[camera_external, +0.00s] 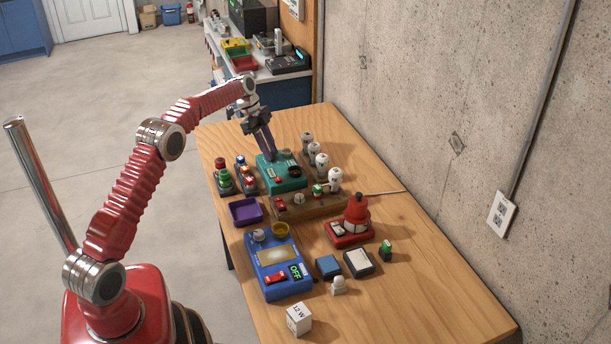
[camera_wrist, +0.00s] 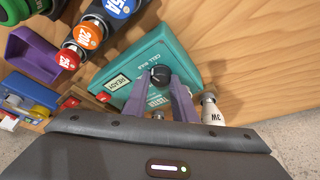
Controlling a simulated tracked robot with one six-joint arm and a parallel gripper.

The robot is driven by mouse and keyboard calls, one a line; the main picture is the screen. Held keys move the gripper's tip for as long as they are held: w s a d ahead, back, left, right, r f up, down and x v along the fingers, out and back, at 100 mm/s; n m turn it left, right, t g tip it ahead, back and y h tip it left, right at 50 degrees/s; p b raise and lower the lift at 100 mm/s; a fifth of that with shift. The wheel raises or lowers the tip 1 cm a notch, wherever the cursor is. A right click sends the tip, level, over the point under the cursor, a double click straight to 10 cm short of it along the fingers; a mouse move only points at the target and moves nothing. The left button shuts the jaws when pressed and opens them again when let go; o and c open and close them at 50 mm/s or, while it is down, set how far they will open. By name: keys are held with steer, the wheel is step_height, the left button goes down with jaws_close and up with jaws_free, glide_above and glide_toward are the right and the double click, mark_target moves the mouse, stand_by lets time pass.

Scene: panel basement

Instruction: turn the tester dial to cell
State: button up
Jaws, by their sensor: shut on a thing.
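The tester is a teal box (camera_external: 270,182) on the wooden table, below my gripper (camera_external: 270,156) in the external view. In the wrist view the tester (camera_wrist: 192,58) shows with a READY display (camera_wrist: 118,82) and CELL BAR lettering on it. Its black round dial (camera_wrist: 160,74) has a small light mark, whose setting I cannot read. My gripper (camera_wrist: 160,82) is shut on the dial, one fingertip on each side. In the external view the dial is hard to make out behind the fingers.
Coloured fuse-like pieces (camera_wrist: 89,34) and a purple tray (camera_wrist: 30,53) lie beside the tester. A white bulb marked 3W (camera_wrist: 211,110) stands close to the right finger. A blue OFF device (camera_external: 278,265) and a red beacon (camera_external: 357,215) stand nearer the front.

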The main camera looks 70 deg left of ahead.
steer(key=shift+w+a+m+g, duration=0.1)
steer(key=shift+m+g, duration=0.3)
steer(key=shift+m, duration=0.7)
steer(key=shift+m+g+h, duration=0.3)
steer(key=shift+m+h, duration=0.1)
steer(key=shift+m, duration=0.6)
steer(key=o, duration=0.8)
steer(key=shift+c, duration=0.2)
steer(key=shift+n+t, duration=0.4)
steer(key=shift+n, duration=0.8)
